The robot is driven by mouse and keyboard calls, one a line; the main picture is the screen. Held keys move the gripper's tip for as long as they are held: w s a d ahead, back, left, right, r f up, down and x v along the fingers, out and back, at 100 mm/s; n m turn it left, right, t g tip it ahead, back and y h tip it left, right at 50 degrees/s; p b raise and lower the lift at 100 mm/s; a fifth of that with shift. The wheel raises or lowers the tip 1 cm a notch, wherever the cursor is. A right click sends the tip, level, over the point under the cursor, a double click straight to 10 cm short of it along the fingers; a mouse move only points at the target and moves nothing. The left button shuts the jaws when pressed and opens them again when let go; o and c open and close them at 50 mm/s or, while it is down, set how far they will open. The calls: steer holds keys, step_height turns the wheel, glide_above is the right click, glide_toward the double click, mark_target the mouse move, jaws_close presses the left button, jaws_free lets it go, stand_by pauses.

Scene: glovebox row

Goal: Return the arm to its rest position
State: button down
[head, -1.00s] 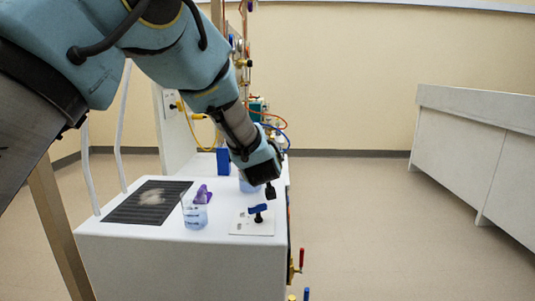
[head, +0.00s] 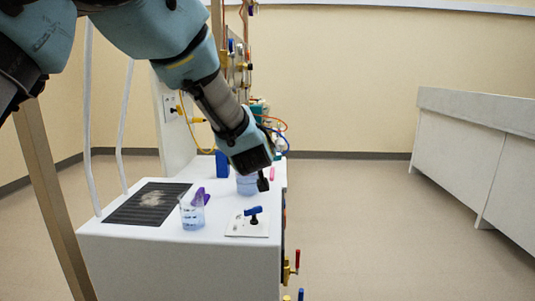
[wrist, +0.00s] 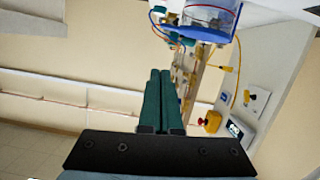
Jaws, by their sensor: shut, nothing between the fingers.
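My gripper (head: 263,184) hangs above the right side of the white bench (head: 180,262), beyond the blue-handled valve. In the wrist view its two dark green fingers (wrist: 158,102) lie close together with nothing between them. My arm comes in from the upper left of the head view and is bent downward towards the gripper. The gripper appears apart from the bench top.
A blue-handled valve (head: 253,212) sits on a plate near the bench's right edge. A beaker (head: 193,211) with a purple item stands left of it, next to a dark grille (head: 147,204). Tubing and fittings (head: 247,62) rise behind. Floor to the right is clear.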

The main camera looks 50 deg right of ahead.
steer(key=v, duration=0.5)
steer(key=shift+s+a+b, duration=0.25)
steer(key=shift+s+b, duration=0.1)
steer(key=w+a+f+n+y+p, duration=0.2)
steer(key=w+a+f+y, duration=0.15)
steer(key=w+a, duration=1.1)
steer(key=w+a+f+n+y, duration=0.1)
steer(key=w+a, duration=0.1)
steer(key=a, duration=0.3)
steer(key=w+a+f+g+y+p, duration=0.1)
steer(key=w+a+y, duration=0.15)
steer(key=a, duration=0.35)
steer(key=w+a+f+n, duration=0.1)
steer(key=w+a, duration=0.1)
steer(key=a, duration=0.3)
steer(key=s+a+f+n+g+y, duration=0.1)
steer(key=s+a+y, duration=0.1)
steer(key=a, duration=0.8)
steer(key=s+a+f+n+g+y+p, duration=0.1)
steer(key=s+a+n+g, duration=0.1)
steer(key=a, duration=0.8)
steer(key=s+a+f+n+g+y+p, duration=0.1)
steer(key=s+a, duration=0.3)
steer(key=a, duration=0.6)
steer(key=shift+s+a+f+n+g+y, duration=0.3)
steer(key=shift+f+n+g+y, duration=0.3)
steer(key=shift+g+y, duration=0.15)
